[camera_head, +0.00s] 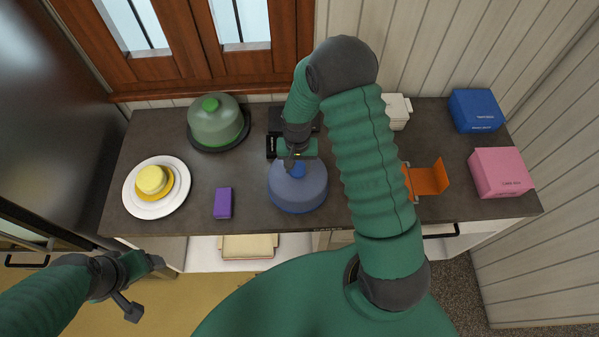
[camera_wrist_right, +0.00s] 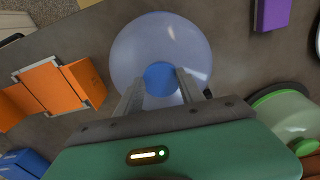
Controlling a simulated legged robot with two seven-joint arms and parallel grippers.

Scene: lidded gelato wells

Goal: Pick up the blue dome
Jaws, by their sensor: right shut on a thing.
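The blue dome (camera_head: 298,189) is a translucent cover with a blue knob, at the middle front of the dark counter. My right gripper (camera_head: 296,163) comes down over it from behind. In the right wrist view, the dome (camera_wrist_right: 135,47) lies under my right gripper (camera_wrist_right: 161,80), whose two fingers are on either side of the blue knob and shut on it. I cannot tell whether the dome's rim is clear of the surface below. My left gripper (camera_head: 140,285) is at the lower left, away from the counter; its finger opening cannot be made out.
A green dome (camera_head: 216,124) stands at the back left. A white plate (camera_head: 143,205) with a yellow object, a purple box (camera_head: 222,203), an orange stand (camera_head: 428,179), a blue box (camera_head: 474,110) and a pink box (camera_head: 500,172) are also on the counter (camera_head: 255,215).

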